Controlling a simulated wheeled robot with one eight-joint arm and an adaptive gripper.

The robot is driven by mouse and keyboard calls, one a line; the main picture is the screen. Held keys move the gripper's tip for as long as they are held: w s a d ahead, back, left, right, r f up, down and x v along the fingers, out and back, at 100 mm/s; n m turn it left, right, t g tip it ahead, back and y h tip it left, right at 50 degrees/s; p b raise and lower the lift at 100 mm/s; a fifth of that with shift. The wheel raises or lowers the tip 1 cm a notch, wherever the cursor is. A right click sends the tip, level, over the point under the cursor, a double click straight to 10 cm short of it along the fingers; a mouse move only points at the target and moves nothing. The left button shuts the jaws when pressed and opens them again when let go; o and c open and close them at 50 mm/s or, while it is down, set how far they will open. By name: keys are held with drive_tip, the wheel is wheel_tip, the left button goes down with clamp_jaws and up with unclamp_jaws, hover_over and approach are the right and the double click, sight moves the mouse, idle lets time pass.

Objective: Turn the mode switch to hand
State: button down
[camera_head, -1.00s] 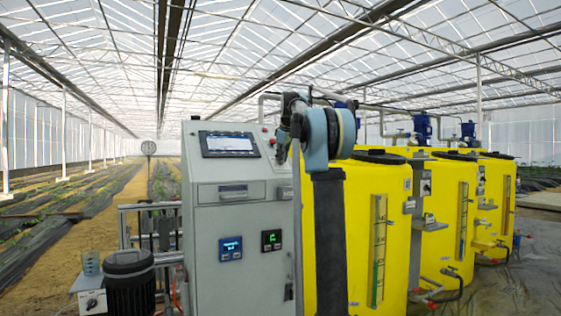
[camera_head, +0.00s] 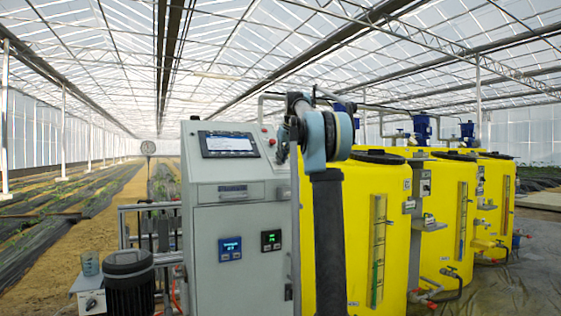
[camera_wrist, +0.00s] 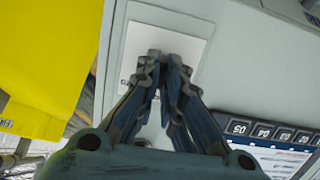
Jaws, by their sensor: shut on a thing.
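In the wrist view my gripper (camera_wrist: 164,62) has its dark fingers drawn together over a pale label plate (camera_wrist: 185,40) on the grey cabinet face. The fingertips are shut on the mode switch, whose knob they hide. A bit of lettering shows left of the fingers, but I cannot read the switch position. In the head view my gripper (camera_head: 282,152) is at the right of the cabinet's sloped panel (camera_head: 189,148), beside the screen, and the switch is hidden there.
The touch screen (camera_head: 228,144) is left of my gripper, and its button row (camera_wrist: 270,130) shows in the wrist view. A red button (camera_head: 271,142) is close by. Yellow tanks (camera_head: 370,180) stand right of the cabinet (camera_head: 215,270). A dark motor (camera_head: 130,280) stands at lower left.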

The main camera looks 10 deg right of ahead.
idle(0.4)
drive_tip(key=c, duration=1.7)
unclamp_jaws()
drive_tip(key=v, duration=1.2)
drive_tip(key=s+f+m+g, duration=0.1)
drive_tip(key=s+f, duration=1.6)
drive_tip(key=f, duration=0.2)
drive_tip(key=s+a+f+m+g+h, duration=0.1)
drive_tip(key=s+f, duration=1.6)
drive_tip(key=f, duration=0.3)
drive_tip(key=s+a+f+m+g+h, duration=0.1)
drive_tip(key=s+f, duration=1.6)
drive_tip(key=f, duration=0.2)
drive_tip(key=shift+f+m+g, duration=0.3)
drive_tip(key=shift+f+g, duration=0.1)
